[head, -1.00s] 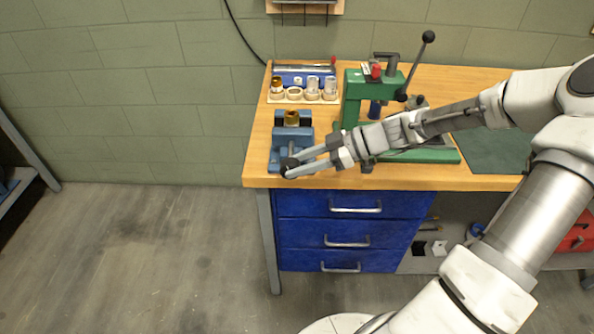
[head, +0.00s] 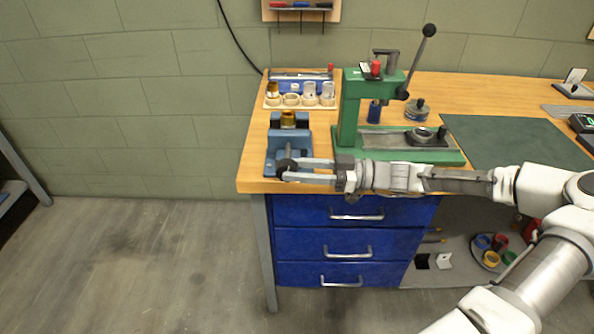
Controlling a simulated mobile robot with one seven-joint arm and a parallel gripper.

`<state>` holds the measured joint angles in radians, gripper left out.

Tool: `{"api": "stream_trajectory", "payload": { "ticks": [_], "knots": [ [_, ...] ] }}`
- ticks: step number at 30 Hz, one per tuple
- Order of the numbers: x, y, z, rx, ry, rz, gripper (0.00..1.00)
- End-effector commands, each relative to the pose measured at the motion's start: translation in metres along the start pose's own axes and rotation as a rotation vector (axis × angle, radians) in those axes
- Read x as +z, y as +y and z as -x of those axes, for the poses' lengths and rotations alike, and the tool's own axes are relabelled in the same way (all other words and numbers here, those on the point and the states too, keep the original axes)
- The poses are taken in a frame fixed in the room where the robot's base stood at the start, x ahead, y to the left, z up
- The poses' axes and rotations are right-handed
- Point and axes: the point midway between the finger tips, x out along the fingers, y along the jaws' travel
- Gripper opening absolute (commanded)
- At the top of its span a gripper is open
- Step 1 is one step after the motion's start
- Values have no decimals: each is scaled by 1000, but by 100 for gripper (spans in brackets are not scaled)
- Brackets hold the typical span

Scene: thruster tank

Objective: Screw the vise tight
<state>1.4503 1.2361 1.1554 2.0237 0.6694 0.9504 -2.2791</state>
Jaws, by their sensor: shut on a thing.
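The blue vise (head: 273,150) stands at the front left corner of the wooden workbench. A brass-coloured cylindrical part (head: 288,119) sits upright at its jaws; whether the jaws touch it on both sides I cannot tell. The vise's dark round screw handle (head: 286,167) is at its front end, near the bench edge. My gripper (head: 290,169) comes in from the right, low and level, with its fingers shut on the handle. The fingers partly hide the handle.
A green press (head: 350,110) with a raised lever stands right of the vise, close behind my wrist. A wooden holder (head: 272,105) with several rings and cylinders lies behind the vise. A dark green mat (head: 515,140) covers the bench at right.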

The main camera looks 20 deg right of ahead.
Motion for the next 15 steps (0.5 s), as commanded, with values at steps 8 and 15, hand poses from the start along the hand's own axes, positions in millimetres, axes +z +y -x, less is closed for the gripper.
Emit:
{"api": "stream_trajectory", "payload": {
  "ticks": [8, 15],
  "knots": [
    [4, -7, -2, -18, 0, -5, 0],
    [3, -6, -2, -16, -1, -4, 62]
  ]
}}
